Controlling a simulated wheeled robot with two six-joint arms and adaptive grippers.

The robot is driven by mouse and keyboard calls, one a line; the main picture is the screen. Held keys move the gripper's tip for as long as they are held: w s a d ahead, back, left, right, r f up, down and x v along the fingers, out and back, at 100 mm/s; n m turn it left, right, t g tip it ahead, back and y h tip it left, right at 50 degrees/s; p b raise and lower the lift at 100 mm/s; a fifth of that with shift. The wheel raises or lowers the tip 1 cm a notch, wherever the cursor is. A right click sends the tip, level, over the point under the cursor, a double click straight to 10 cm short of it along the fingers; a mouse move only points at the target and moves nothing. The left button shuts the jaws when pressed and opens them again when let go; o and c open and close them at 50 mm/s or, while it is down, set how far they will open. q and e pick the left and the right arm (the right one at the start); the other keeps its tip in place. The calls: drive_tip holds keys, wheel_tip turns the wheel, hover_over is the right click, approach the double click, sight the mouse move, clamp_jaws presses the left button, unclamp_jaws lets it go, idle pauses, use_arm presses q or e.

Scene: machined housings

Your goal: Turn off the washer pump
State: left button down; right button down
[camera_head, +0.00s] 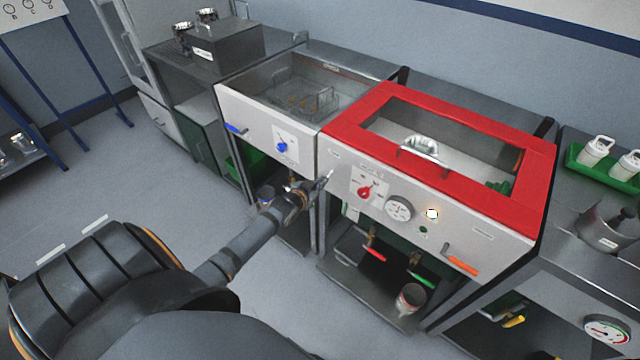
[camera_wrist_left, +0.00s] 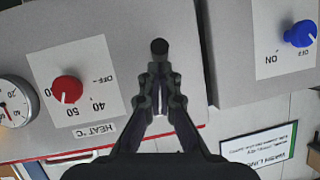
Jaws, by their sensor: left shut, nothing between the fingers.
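A blue knob (camera_head: 281,147) sits on a white plate on the front panel of the left machine. In the left wrist view the blue knob (camera_wrist_left: 301,34) is at the upper right, on a plate marked ON and OFF. Which mark it points at is unclear. My left gripper (camera_head: 326,178) is shut and empty, in front of the seam between the two machines, to the right of the blue knob and apart from it. In the wrist view the gripper (camera_wrist_left: 160,48) is at the centre, between the blue knob and a red knob (camera_wrist_left: 67,90). My right gripper is not in view.
The red-framed machine (camera_head: 345,134) on the right carries the red heat knob (camera_head: 367,191), a dial (camera_head: 398,208) and a lit lamp (camera_head: 432,214). A blue lever (camera_head: 236,128) and an orange lever (camera_head: 461,260) stick out from the panels. Floor in front is open.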

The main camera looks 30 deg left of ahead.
use_arm(q)
wheel_tip(320, 180, down, 2)
drive_tip(key=shift+f+b, duration=0.25)
drive_tip(key=shift+b, duration=0.8)
drive_tip(key=shift+s, duration=0.1)
drive_tip(key=shift+w+r+p, duration=0.3)
drive_tip(key=shift+r+p, duration=0.35)
drive_tip(key=shift+p, duration=0.2)
